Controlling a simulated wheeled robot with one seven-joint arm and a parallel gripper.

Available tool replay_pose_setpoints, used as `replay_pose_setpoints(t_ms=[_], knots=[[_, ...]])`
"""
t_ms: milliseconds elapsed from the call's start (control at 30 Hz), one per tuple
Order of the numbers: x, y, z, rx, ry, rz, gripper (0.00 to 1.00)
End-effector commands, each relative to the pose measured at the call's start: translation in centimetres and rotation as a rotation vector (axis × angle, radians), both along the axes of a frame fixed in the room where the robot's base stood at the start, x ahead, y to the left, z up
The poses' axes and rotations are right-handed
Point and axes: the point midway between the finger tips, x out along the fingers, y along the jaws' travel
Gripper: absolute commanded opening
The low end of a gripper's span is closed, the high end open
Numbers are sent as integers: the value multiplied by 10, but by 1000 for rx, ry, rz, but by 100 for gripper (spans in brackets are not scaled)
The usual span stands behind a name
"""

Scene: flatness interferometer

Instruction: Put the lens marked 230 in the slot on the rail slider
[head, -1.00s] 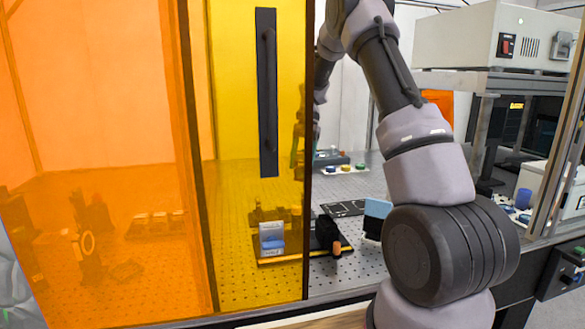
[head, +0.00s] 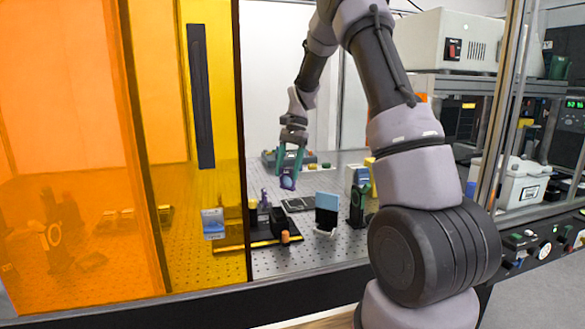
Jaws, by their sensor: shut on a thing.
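My gripper (head: 290,167), with teal fingers pointing down, is shut on a small purple-blue round piece that looks like a mounted lens (head: 288,182). It holds this piece above the perforated table, and any number on it is too small to read. In front of it and lower stands a dark rail (head: 232,247) with a yellow edge. A black block with an orange knob (head: 291,237) sits at the rail's right end and may be the slider. Its slot cannot be made out.
A light blue plate (head: 327,202) on a stand and a dark round mount (head: 358,203) stand right of the rail. A flat black tray (head: 298,204) lies behind. Orange and yellow panels (head: 205,90) close off the left. Colored parts sit at the back.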

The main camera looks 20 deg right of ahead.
Motion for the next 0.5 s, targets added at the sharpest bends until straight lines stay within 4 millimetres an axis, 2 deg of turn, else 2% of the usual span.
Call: replay_pose_setpoints(t_ms=[300, 500], knots=[[-35, 33, 2, 8, 4, -453, 9], [-49, 42, 1, 14, 12, -667, 9]])
